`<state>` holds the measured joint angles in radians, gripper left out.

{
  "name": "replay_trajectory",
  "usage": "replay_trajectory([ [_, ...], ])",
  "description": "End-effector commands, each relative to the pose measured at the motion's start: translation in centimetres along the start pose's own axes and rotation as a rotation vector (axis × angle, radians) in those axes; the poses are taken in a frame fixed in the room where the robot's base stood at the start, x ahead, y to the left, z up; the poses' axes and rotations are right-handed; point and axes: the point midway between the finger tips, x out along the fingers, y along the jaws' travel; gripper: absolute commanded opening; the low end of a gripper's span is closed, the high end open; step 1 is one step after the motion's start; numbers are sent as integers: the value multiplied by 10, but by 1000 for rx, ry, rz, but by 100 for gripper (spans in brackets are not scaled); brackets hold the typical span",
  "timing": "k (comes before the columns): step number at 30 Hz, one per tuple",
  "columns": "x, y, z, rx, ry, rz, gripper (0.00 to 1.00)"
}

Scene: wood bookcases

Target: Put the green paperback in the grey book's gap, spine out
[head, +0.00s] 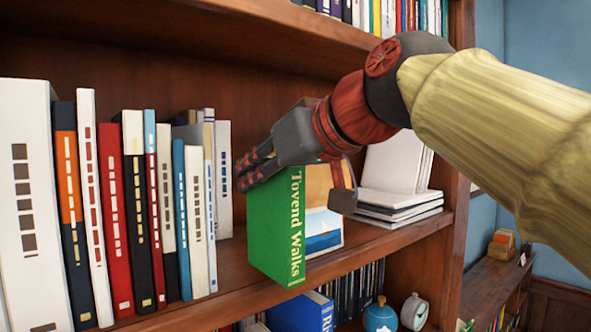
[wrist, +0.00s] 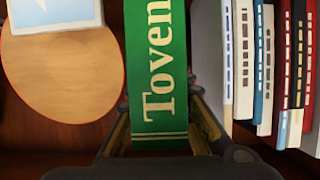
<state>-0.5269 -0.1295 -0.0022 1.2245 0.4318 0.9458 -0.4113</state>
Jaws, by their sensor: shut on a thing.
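The green paperback (head: 295,225), lettered "Tovend Walks", is upright with its lettered spine facing out. My gripper (head: 297,188) is shut on its upper part. In the wrist view the green spine (wrist: 160,70) runs between the two fingers (wrist: 165,132). The book is at the front of the middle shelf, right of the row of books; I cannot tell if its bottom touches the shelf. A pale grey book (head: 224,180) ends the row, to the left of the green one. It also shows in the wrist view (wrist: 228,70). No clear gap shows inside the row.
Several upright books (head: 105,200) fill the shelf's left side. A sailboat picture (head: 322,232) stands just right of the green book. White books (head: 398,200) lie stacked farther right, with others leaning above.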

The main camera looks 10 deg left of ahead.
Motion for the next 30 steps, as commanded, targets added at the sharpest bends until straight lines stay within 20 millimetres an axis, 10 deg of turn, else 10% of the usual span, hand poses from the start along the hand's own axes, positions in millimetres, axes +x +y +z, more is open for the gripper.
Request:
replay_trajectory([
  [30, 78, 0, -22, -1, 4, 1, 0],
])
